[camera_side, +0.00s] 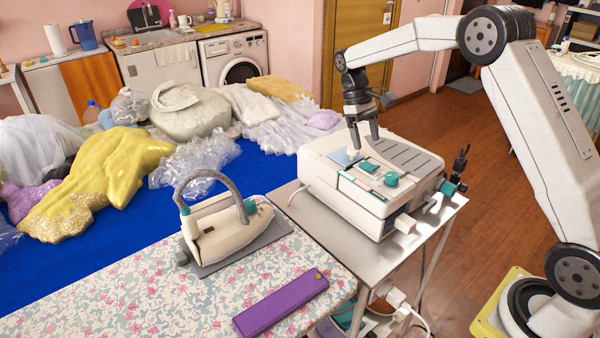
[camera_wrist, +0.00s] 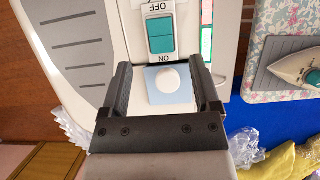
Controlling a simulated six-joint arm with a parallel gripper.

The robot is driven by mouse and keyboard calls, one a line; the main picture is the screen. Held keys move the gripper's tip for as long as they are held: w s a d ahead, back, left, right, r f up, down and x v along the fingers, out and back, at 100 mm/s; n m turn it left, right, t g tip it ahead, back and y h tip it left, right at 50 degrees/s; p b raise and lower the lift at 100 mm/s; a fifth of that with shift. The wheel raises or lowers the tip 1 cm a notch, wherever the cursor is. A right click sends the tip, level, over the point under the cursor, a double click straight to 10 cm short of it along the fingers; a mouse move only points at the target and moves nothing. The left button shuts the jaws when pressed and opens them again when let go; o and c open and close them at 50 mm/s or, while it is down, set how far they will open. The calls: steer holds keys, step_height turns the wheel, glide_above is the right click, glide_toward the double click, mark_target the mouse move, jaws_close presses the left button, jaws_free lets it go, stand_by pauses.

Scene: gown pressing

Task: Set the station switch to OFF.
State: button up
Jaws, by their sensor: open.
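The pressing station (camera_side: 330,172) is a white box on a metal cart, with a teal knob (camera_side: 391,179) on its top. Its switch (camera_wrist: 160,35) is a teal rocker in a white frame, marked OFF at the far end and ON at the end nearer my gripper in the wrist view. The switch also shows in the side view (camera_side: 369,166). Which side is pressed I cannot tell. My gripper (camera_wrist: 161,66) is open and empty, pointing down above the station's top. Its fingers straddle a light blue patch with a white disc (camera_wrist: 168,80), beside the ON end.
A steam iron (camera_side: 228,226) rests on a grey plate on the floral ironing board (camera_side: 130,295), left of the station. A purple case (camera_side: 281,303) lies in front. Grey slots (camera_side: 405,158) line the station's far side. Heaped garments (camera_side: 100,180) cover the blue surface behind.

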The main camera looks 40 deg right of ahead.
mark_target(372, 167)
steer(key=shift+x, duration=3)
